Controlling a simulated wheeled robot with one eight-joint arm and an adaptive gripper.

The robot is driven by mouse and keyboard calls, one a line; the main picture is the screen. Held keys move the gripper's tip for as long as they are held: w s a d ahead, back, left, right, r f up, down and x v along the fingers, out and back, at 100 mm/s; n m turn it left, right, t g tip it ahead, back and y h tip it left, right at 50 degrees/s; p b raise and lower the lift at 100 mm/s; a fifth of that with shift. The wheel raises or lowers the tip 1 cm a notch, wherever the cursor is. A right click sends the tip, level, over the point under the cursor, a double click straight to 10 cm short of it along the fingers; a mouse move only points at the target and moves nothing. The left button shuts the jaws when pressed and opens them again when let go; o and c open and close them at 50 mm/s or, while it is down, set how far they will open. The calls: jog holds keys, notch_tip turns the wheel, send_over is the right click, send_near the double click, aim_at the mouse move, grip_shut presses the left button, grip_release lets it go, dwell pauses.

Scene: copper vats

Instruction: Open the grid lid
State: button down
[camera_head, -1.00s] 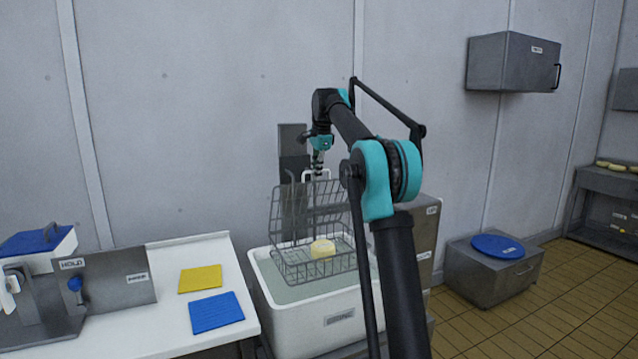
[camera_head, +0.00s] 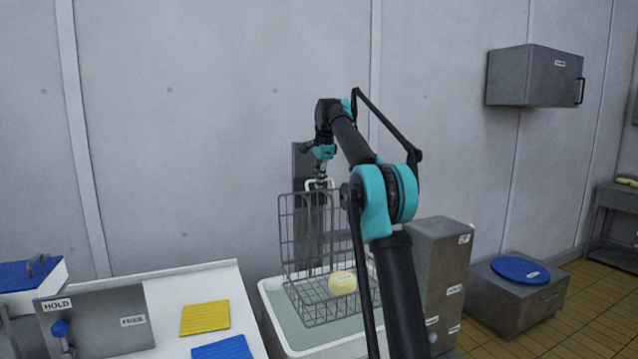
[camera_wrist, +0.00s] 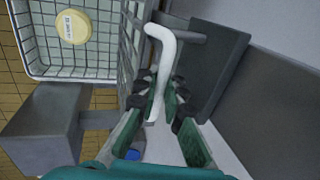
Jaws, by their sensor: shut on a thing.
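The grid lid (camera_head: 308,228) is a wire panel standing steeply raised at the back of a wire basket (camera_head: 325,312) over a white tub. Its white handle (camera_wrist: 162,42) is a bent bar beside the grid. My gripper (camera_head: 320,180) is at the lid's top edge, in front of a dark upright post. In the wrist view my gripper (camera_wrist: 160,88) has its green fingers shut on the white handle. The grid lid (camera_wrist: 131,45) runs along the left of the fingers there. A pale yellow round piece (camera_head: 342,283) sits in the basket.
The white tub (camera_head: 277,318) stands between a white worktop (camera_head: 165,290) at left and a grey cabinet (camera_head: 440,270) at right. The dark post (camera_head: 301,168) is close behind the lid, against the wall. My arm hides the tub's right side.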

dwell(0.3)
jog(key=c, duration=1.6)
grip_release()
jog(key=v, duration=0.7)
jog(key=shift+r, duration=0.3)
jog(key=shift+s, duration=0.1)
jog(key=shift+f, duration=0.1)
